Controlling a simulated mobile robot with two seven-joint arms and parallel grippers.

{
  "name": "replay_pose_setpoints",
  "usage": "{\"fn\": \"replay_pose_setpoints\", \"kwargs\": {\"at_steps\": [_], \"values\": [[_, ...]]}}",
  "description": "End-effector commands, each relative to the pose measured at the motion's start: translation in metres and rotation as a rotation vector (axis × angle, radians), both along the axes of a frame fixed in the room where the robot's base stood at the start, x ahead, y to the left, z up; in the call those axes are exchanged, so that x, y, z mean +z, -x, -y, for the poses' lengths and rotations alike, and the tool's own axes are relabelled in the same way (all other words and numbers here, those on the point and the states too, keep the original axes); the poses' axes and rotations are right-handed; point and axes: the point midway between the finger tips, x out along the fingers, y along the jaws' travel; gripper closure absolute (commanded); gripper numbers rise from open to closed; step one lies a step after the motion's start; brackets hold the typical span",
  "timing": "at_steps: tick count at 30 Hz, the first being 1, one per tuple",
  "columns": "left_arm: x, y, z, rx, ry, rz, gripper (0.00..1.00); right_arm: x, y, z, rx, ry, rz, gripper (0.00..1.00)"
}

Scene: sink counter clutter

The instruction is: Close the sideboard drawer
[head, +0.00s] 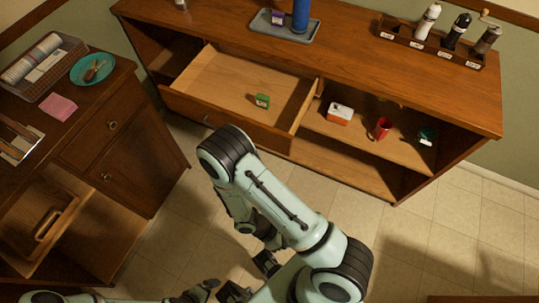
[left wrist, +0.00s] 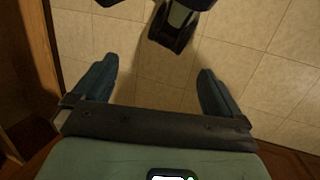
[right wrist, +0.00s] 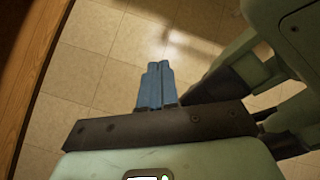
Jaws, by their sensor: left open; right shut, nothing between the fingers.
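The sideboard drawer (head: 225,119) stands pulled out from the left part of the sideboard (head: 340,50) in the head view. A small green box (head: 262,101) lies on the drawer's floor. My left gripper (left wrist: 157,72) is open and empty above the tiled floor in the left wrist view. My right gripper (right wrist: 157,66) is shut with nothing between its fingers, also above the floor. In the head view one arm reaches up towards the drawer front, with its bent joint in front of it. The grippers there are partly hidden low in the picture, apart from the drawer.
The sideboard's open shelf holds a white and orange box (head: 340,114), a red cup (head: 382,128) and a green item (head: 427,135). A tray (head: 262,24) and a bottle rack (head: 410,43) stand on top. A dark wooden cabinet (head: 135,155) stands at the left. Tiled floor lies between.

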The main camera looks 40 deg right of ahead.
Motion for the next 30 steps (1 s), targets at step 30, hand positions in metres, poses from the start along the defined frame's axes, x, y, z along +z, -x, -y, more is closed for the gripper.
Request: {"fn": "replay_pose_setpoints", "kwargs": {"at_steps": [30], "values": [[-0.077,0.017,0.003,-0.005,0.002,-0.007,0.01,0.119,-0.234,0.072,1.161,0.933,0.095,1.00]]}}
